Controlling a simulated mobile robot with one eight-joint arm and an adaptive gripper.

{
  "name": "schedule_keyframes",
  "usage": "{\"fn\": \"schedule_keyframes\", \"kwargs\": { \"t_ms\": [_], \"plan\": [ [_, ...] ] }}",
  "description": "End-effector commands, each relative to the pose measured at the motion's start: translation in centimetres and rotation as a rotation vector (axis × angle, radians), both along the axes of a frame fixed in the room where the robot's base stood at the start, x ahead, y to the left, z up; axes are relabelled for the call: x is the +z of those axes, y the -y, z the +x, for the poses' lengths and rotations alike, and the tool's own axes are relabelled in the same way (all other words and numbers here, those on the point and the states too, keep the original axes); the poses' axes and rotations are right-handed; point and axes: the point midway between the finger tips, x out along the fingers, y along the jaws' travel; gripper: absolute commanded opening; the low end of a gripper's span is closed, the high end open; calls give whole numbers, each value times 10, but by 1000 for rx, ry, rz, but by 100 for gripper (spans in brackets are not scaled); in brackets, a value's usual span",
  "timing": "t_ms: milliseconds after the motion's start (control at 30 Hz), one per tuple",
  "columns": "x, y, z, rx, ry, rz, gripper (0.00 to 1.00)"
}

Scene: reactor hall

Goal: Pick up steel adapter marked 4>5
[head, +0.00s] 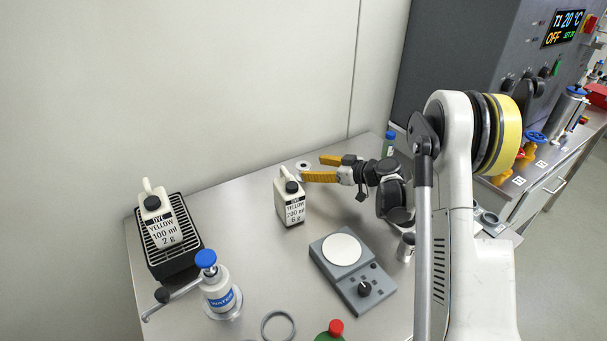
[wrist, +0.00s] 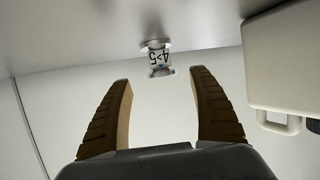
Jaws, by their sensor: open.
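The steel adapter (wrist: 157,59), marked 4>5, stands on the bench in the wrist view, which shows the bench at the top. It is a short metal piece with a wide flange and a label band. In the head view the adapter (head: 303,165) is small, near the back edge of the bench, just past the fingertips. My gripper (head: 312,168) is open and empty, with its yellow fingers pointing left. In the wrist view my gripper (wrist: 160,78) has the adapter centred in line with the gap, apart from both fingers.
A dye yellow 200 ml bottle (head: 290,203) stands close beside the lower finger; the bottle (wrist: 285,65) also fills the wrist view's right side. A scale (head: 352,285), a water dispenser (head: 218,292), a black rack (head: 176,262) with another dye bottle (head: 160,222), and a ring (head: 278,325) share the bench.

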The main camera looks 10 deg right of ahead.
Motion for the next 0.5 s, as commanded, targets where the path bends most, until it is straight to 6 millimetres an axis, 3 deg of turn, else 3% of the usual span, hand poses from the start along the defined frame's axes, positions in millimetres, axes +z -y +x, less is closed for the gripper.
{"fn": "schedule_keyframes", "kwargs": {
  "t_ms": [300, 500],
  "plan": [
    [-18, -29, 29, 3, -1, 1, 71],
    [-18, -31, 33, 0, -1, 1, 71]
  ]
}}
